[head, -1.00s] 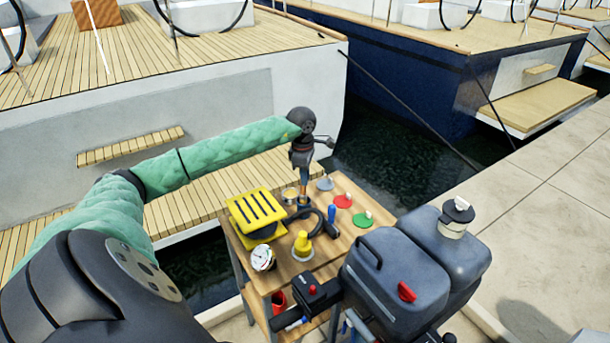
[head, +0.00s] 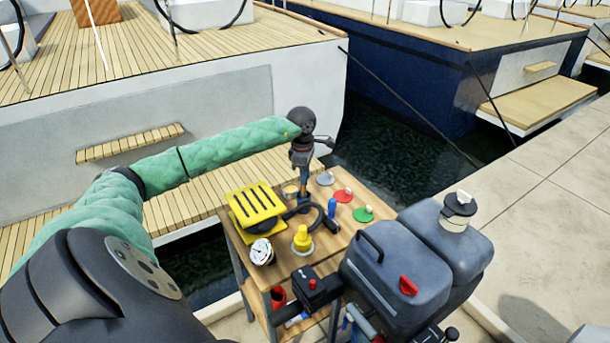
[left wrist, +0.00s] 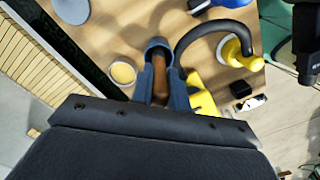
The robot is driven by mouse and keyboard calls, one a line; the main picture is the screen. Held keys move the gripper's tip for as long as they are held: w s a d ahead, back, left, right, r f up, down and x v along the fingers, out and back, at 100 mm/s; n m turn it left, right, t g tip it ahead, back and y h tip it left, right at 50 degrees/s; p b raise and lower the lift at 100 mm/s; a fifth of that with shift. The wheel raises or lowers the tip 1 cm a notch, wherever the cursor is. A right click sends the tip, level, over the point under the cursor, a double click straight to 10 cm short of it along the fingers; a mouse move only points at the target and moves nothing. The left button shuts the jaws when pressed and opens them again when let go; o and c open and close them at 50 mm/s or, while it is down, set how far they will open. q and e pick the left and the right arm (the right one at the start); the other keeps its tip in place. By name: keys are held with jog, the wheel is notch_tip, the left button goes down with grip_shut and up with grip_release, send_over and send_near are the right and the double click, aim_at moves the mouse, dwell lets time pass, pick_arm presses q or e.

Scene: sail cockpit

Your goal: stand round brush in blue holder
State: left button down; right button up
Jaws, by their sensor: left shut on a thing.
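My left gripper (head: 304,192) is low over the wooden table. In the left wrist view it (left wrist: 161,92) is shut on the round brush (left wrist: 160,78), whose brown handle shows between the blue-grey fingers. A blue-grey round rim (left wrist: 157,43), which looks like the blue holder, sits right at the fingertips. In the head view the gripper and arm hide most of the brush and holder. I cannot tell how deep the brush is in the holder. My right gripper is not in view.
Close by on the table (head: 236,252) are a yellow slatted object (head: 257,207), a small can (head: 290,190), a black curved handle (left wrist: 208,35), a yellow cone (head: 302,239), a gauge (head: 262,250) and red (head: 343,195) and green (head: 363,214) discs. Grey canisters (head: 395,270) stand at front right.

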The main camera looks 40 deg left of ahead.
pick_arm(q)
jog(key=c, duration=1.4)
grip_release()
jog(key=shift+o, duration=0.6)
jog(key=shift+r, duration=0.35)
jog(key=r, duration=0.3)
jog(key=r+p, duration=0.1)
jog(key=r, duration=0.2)
jog(key=shift+s+a, duration=0.1)
jog(key=shift+a, duration=0.1)
jog(key=shift+r, duration=0.55)
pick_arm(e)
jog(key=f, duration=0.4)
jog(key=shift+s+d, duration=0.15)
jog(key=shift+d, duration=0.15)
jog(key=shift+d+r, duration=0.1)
